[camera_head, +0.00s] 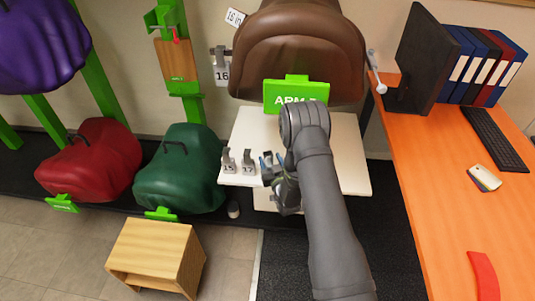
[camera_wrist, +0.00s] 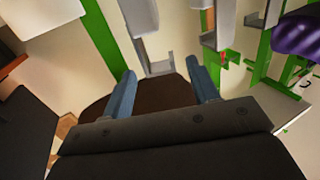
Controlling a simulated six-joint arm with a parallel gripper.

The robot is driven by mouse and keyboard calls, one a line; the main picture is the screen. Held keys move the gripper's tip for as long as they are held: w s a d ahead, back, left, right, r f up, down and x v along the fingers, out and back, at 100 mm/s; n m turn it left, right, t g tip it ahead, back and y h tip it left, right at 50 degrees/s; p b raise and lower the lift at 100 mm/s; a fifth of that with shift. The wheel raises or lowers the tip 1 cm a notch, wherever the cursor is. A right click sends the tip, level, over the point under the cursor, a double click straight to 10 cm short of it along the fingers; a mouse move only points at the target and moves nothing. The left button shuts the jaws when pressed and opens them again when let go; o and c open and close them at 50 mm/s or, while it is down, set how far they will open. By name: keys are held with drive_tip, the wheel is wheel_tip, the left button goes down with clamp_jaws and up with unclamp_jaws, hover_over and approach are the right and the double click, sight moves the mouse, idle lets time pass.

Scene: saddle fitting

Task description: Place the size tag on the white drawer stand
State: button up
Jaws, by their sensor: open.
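The white drawer stand (camera_head: 343,152) is under the brown saddle. Two grey size tags stand on its left part, tag 15 (camera_head: 229,163) and, to its right, tag 17 (camera_head: 249,161). A third tag, marked 16 (camera_head: 221,72), hangs at the left side of the brown saddle (camera_head: 300,45). My gripper (camera_head: 273,160) is over the stand, just right of tag 17, with its blue fingers apart. In the wrist view the open fingers (camera_wrist: 161,72) frame a grey bracket-like piece; I cannot tell whether it is a tag. No tag is visibly held.
A green-framed sign (camera_head: 296,95) sits above the stand, behind my arm. A green saddle (camera_head: 183,165) and a wooden box (camera_head: 155,255) are to the left. An orange desk (camera_head: 435,190) with a monitor (camera_head: 425,55) and binders (camera_head: 480,65) is at the right.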

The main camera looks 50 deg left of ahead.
sight(267, 158)
drive_tip(key=v, duration=0.6)
drive_tip(key=shift+s+d, duration=0.15)
drive_tip(key=shift+d, duration=0.15)
drive_tip(key=x, duration=1.2)
drive_tip(key=shift+f, duration=0.1)
wheel_tip(267, 158, up, 2)
drive_tip(key=shift+r, duration=0.55)
